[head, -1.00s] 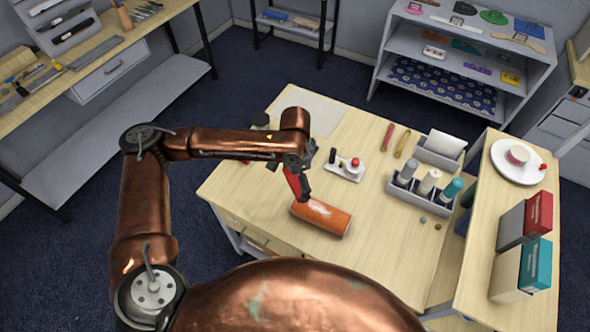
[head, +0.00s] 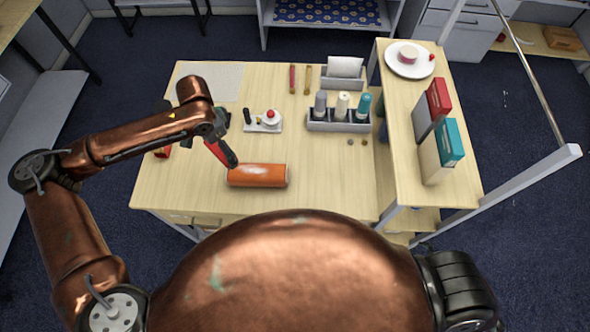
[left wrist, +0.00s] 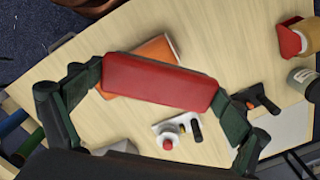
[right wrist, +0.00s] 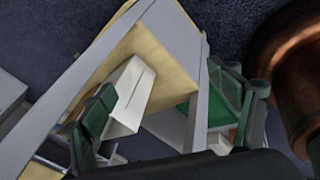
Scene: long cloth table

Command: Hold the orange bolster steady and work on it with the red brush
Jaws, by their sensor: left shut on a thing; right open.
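The orange bolster (head: 258,178) lies on its side near the table's front edge, with a pale patch or sheen on top. My left gripper (head: 221,148) is shut on the red brush (left wrist: 160,80), gripped across its length between both fingers in the left wrist view. The brush is just above the bolster's left end in the head view; whether they touch I cannot tell. It hides part of the bolster (left wrist: 155,48) in the left wrist view, and its bristles are not visible. My right gripper (right wrist: 160,100) is open and empty in the right wrist view, away from the bolster.
A white holder with a red knob (head: 268,118) stands behind the bolster. A grey bottle rack (head: 340,126) is to the right. A raised side shelf (head: 445,192) carries a plate (head: 409,70) and boxes. A slanted pale post (head: 510,188) stands at right. Table right of the bolster is clear.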

